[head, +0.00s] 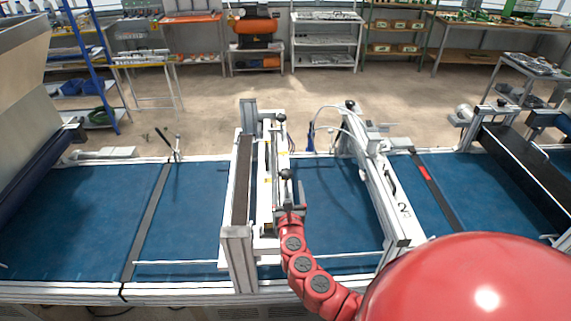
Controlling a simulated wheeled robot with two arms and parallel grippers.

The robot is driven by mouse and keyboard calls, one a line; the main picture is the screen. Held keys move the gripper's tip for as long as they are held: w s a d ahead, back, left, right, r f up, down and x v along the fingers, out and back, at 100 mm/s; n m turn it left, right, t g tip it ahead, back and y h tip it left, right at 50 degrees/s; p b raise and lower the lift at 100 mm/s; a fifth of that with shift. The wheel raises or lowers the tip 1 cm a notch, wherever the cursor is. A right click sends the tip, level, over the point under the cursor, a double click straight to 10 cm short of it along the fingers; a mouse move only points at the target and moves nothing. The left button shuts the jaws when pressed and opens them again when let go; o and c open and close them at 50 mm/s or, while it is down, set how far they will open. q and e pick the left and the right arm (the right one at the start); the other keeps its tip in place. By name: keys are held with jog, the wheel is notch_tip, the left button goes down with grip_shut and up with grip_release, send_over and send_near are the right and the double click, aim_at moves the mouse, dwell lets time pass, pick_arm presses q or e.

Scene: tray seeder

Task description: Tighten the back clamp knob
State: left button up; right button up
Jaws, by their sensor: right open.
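The seeder's cross unit (243,180) spans the blue belt in the middle of the head view. A dark round knob (281,117) stands at the far end of this unit; it looks like the back clamp knob. A second dark knob (285,174) sits nearer, about the middle of the unit. My right gripper (291,190) is open, just in front of the nearer knob and well short of the far one. Whether its fingers touch the nearer knob is hard to tell. My left gripper is out of view.
A second white cross frame (378,190) with a dark knob on top (350,104) stands to the right, with a pale hose looping near it. Blue belt (190,215) lies open on the left. Shelves and benches (325,42) line the far wall.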

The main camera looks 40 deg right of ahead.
aim_at(287, 169)
jog(key=p+x, duration=0.1)
jog(key=x, duration=0.8)
jog(key=shift+w+d+r+p, duration=0.1)
jog(key=shift+p, duration=0.2)
jog(key=shift+w+d, duration=0.1)
jog(key=shift+w, duration=0.3)
jog(key=shift+c, duration=0.2)
grip_shut()
jog(key=shift+m+g+h, duration=0.5)
jog(key=shift+m+h, duration=0.1)
jog(key=shift+h, duration=0.1)
jog(key=shift+s+d+m+g+h+b, duration=0.1)
jog(key=shift+d+m+g+h+b, duration=0.05)
jog(key=shift+m+g+h, duration=0.35)
jog(key=shift+s+d+m+g+h+b, duration=0.1)
jog(key=shift+d+m+g+h+b, duration=0.1)
jog(key=shift+m+g+h, duration=0.3)
jog(key=shift+o, duration=0.2)
grip_release()
